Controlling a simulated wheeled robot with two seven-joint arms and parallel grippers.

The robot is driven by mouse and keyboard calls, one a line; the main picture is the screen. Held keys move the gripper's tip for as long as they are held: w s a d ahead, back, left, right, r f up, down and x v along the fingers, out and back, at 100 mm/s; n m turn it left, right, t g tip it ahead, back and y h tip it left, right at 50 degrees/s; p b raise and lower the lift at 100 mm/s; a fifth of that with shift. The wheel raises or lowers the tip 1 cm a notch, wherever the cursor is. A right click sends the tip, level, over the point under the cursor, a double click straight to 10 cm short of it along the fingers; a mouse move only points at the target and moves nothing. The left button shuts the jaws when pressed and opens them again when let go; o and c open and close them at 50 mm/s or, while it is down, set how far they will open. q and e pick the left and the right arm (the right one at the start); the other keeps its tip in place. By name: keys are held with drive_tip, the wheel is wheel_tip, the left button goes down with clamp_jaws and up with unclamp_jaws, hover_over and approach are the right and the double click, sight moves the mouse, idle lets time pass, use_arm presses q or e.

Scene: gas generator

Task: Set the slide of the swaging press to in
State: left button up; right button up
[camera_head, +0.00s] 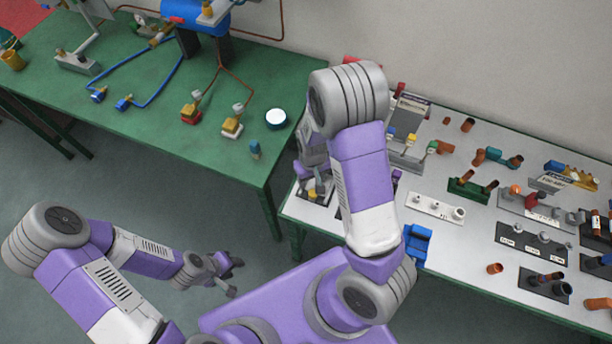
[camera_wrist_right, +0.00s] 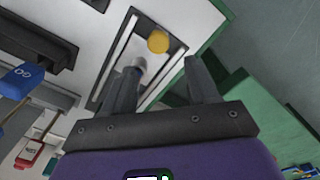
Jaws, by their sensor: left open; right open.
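In the right wrist view a white plate carries a recessed slot with pale rails (camera_wrist_right: 116,62), which looks like the swaging press's slide. A round yellow knob (camera_wrist_right: 158,41) stands at one side of it, beyond my fingertips. A rounded grey post (camera_wrist_right: 138,64) shows at the left finger's tip; I cannot tell whether they touch. My right gripper (camera_wrist_right: 163,78) is open, fingers apart, with nothing clearly held. In the head view my right arm mostly covers this place at the table's left end. My left gripper (camera_head: 226,274) is open and empty above the floor.
The grey table (camera_head: 440,255) at right holds several fixtures, including a blue holder (camera_head: 417,243) and a white block (camera_head: 436,207) close to my right arm. A green table (camera_head: 130,115) stands at left, with a floor gap between the tables.

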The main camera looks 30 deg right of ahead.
sight(313, 192)
drive_tip(key=s+f, duration=0.2)
drive_tip(key=shift+f, duration=0.4)
drive_tip(key=f, duration=0.1)
drive_tip(key=w+f, duration=0.1)
drive_tip(key=f, duration=0.1)
drive_tip(key=shift+f+b, duration=0.1)
drive_tip(key=shift+b, duration=0.3)
drive_tip(key=shift+s, duration=0.2)
drive_tip(key=shift+w+f, duration=0.1)
drive_tip(key=shift+w, duration=0.05)
drive_tip(key=shift+c, duration=1.3)
clamp_jaws()
